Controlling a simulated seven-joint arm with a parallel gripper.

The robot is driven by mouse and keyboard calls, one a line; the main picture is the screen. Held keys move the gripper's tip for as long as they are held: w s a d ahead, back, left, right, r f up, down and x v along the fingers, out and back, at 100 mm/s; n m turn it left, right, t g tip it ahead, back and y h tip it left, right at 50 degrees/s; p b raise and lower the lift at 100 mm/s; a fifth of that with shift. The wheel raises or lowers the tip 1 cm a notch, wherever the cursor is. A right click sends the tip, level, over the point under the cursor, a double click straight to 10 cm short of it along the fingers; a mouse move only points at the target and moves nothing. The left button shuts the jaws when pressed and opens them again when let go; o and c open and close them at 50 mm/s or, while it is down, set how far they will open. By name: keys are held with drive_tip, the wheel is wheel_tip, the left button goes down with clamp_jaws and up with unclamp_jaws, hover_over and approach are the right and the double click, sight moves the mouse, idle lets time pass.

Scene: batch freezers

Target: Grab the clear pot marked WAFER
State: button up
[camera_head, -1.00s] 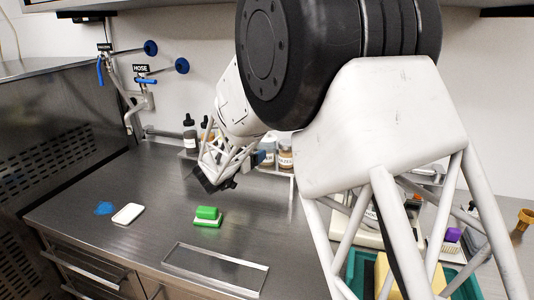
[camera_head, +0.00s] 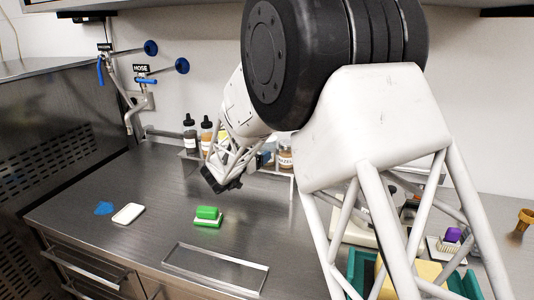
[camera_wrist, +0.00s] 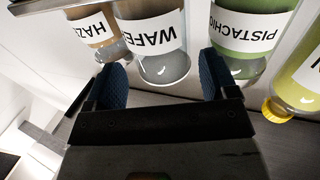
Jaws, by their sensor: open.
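The clear pot marked WAFER (camera_wrist: 163,64) stands in a row of labelled pots in the wrist view, with pale contents above its label. The left finger is near the gap to the HAZ… pot (camera_wrist: 103,48), the right one near the gap to the PISTACHIO pot (camera_wrist: 236,66). I cannot tell whether the fingers touch the WAFER pot. In the head view my arm hides most of the row.
A yellow-capped bottle (camera_wrist: 277,108) is at the right of the wrist view. Dark dropper bottles (camera_head: 190,133) stand on the rack's left.

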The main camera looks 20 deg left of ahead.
sight(261, 151)
drive_tip(key=shift+x, duration=2.6)
drive_tip(key=c, duration=1.2)
drive_tip(key=shift+r, duration=0.1)
drive_tip(key=shift+c, duration=0.2)
drive_tip(key=shift+r, duration=1.75)
drive_tip(key=s+d, duration=0.4)
drive_tip(key=s, duration=0.3)
drive_tip(key=s+d+r, duration=0.1)
drive_tip(key=s+d, duration=0.3)
drive_tip(key=s, duration=0.3)
drive_tip(key=shift+r, duration=0.2)
